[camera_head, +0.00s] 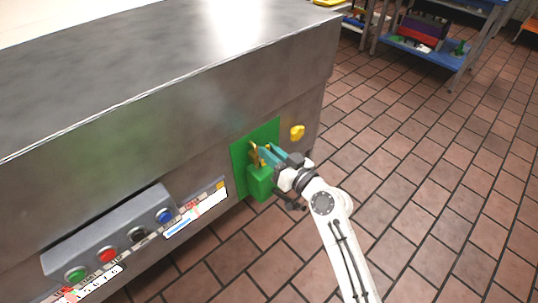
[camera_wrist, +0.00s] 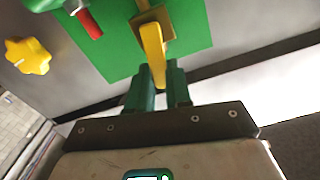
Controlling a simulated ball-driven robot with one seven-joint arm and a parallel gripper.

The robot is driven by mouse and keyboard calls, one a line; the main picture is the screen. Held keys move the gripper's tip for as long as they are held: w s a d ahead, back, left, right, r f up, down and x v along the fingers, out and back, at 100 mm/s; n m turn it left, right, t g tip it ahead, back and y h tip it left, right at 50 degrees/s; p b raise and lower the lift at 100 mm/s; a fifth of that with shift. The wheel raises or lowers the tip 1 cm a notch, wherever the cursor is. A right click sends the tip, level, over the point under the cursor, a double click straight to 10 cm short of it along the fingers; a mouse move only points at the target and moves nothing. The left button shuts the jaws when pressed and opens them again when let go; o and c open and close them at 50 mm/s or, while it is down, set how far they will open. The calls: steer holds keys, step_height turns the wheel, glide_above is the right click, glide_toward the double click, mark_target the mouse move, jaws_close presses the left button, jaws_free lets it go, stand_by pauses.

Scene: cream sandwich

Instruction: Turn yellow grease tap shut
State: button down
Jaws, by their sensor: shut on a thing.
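The yellow tap lever (camera_head: 254,151) stands on a green plate (camera_head: 239,174) on the side of the steel machine. In the wrist view the lever (camera_wrist: 153,45) runs from a brownish-yellow mount (camera_wrist: 150,17) down between my fingers. My gripper (camera_head: 267,154) has its teal fingers shut on the free end of the lever; the gripper also shows in the wrist view (camera_wrist: 159,85). The fingers hide part of the lever's tip.
A green box (camera_head: 260,183) sits just below the lever. A red-tipped part (camera_wrist: 88,23) is near it. A yellow star knob (camera_head: 297,132) is right of the plate. A button panel (camera_head: 118,232) is at lower left. Tiled floor (camera_head: 440,180) is open at right.

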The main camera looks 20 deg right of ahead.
steer(key=shift+w+d+f+m, duration=0.15)
steer(key=shift+d+f+m, duration=0.5)
steer(key=shift+m, duration=1.95)
steer(key=shift+w+d+f+m, duration=0.2)
steer(key=shift+d+f+m, duration=0.4)
steer(key=shift+m, duration=2)
steer(key=shift+w+d+f+m, duration=0.15)
steer(key=shift+d+f+m, duration=0.5)
steer(key=shift+m, duration=1.95)
steer(key=shift+a+f, duration=0.25)
steer(key=shift+f, duration=0.05)
steer(key=c, duration=1)
jaws_free()
steer(key=shift+c, duration=0.2)
steer(key=v, duration=1)
steer(key=shift+s, duration=0.4)
